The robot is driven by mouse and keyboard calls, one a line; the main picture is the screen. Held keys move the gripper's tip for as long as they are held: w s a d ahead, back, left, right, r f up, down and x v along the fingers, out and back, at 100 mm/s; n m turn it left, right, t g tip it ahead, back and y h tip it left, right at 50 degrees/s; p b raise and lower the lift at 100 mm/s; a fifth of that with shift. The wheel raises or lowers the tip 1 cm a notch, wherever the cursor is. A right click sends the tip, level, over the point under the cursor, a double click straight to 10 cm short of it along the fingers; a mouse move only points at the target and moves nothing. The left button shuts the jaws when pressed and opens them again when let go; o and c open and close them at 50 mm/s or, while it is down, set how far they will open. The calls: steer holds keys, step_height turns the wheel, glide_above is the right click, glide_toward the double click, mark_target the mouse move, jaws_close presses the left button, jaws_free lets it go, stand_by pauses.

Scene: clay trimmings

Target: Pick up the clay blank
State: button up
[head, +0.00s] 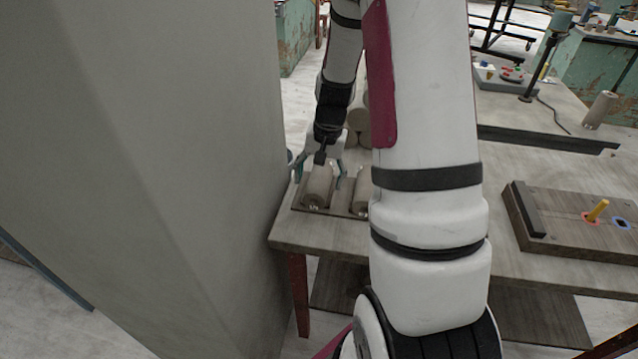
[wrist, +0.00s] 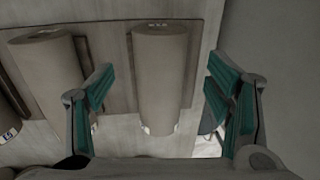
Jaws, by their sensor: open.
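A clay blank (head: 318,187), a grey-brown cylinder, lies on a dark tray (head: 299,198) at the left end of the wooden table. In the wrist view this blank (wrist: 160,80) shows between my fingers, with a small printed mark on its end. A second similar blank (head: 361,196) lies to its right, partly hidden by my arm; it shows at the left of the wrist view (wrist: 48,75). My gripper (head: 322,178) is open, its teal-padded fingers on either side of the first blank. I cannot tell whether either finger touches it.
A large grey upright surface (head: 150,150) stands close to the left of the table. A wooden board (head: 580,225) with a yellow peg lies at the right. More cylinders (head: 359,112) stand behind my gripper. A cylinder (head: 600,110) stands far right.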

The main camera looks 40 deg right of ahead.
mark_target(318, 185)
steer(key=f, duration=0.4)
steer(key=shift+w+a, duration=0.2)
steer(key=shift+c, duration=0.6)
jaws_close()
